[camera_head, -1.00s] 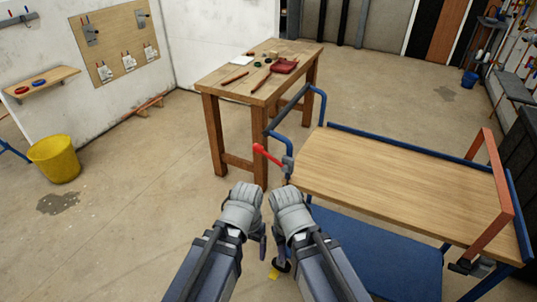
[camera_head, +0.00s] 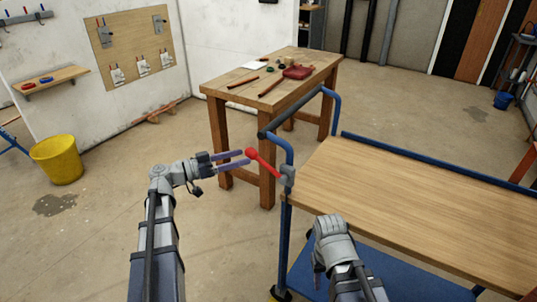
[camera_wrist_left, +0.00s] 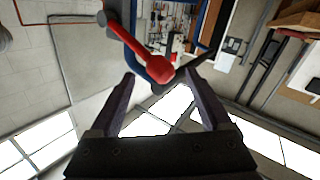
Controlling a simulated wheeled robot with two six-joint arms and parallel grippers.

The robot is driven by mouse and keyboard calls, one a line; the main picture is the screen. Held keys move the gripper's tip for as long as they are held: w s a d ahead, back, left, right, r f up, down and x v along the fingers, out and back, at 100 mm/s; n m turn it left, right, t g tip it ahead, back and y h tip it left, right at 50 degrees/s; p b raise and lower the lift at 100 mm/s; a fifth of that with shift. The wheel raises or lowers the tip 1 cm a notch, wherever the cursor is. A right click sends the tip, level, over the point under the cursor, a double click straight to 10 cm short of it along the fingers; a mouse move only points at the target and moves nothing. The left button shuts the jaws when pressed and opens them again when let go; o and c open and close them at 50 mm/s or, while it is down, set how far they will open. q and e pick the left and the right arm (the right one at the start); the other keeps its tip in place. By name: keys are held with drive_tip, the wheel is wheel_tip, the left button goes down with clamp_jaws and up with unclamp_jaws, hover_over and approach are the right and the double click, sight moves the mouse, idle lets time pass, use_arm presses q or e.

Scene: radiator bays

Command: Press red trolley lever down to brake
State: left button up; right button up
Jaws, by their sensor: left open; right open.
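The red trolley lever (camera_head: 265,164) slants up and left from a grey bracket (camera_head: 287,175) on the trolley's blue post, with a round red knob at its end. My left gripper (camera_head: 244,157) reaches in from the left, its open fingertips at the knob. In the left wrist view the knob (camera_wrist_left: 160,68) shows between and just beyond the open fingertips (camera_wrist_left: 160,77); I cannot tell whether they touch. My right gripper (camera_head: 319,278) hangs low in front of the trolley's near corner, pointing down, mostly hidden by its wrist, holding nothing visible.
The trolley's wooden deck (camera_head: 410,205) and blue lower shelf (camera_head: 395,274) fill the right. A wooden workbench (camera_head: 232,92) with tools stands behind the lever. A yellow bucket (camera_head: 57,159) stands at the left wall. The floor left of the trolley is clear.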

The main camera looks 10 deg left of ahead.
sight(266, 165)
use_arm(q)
drive_tip(key=x, duration=0.7)
drive_tip(key=shift+w+d, duration=0.25)
drive_tip(key=shift+d, duration=0.05)
drive_tip(key=shift+c, duration=0.3)
clamp_jaws()
idle(0.6)
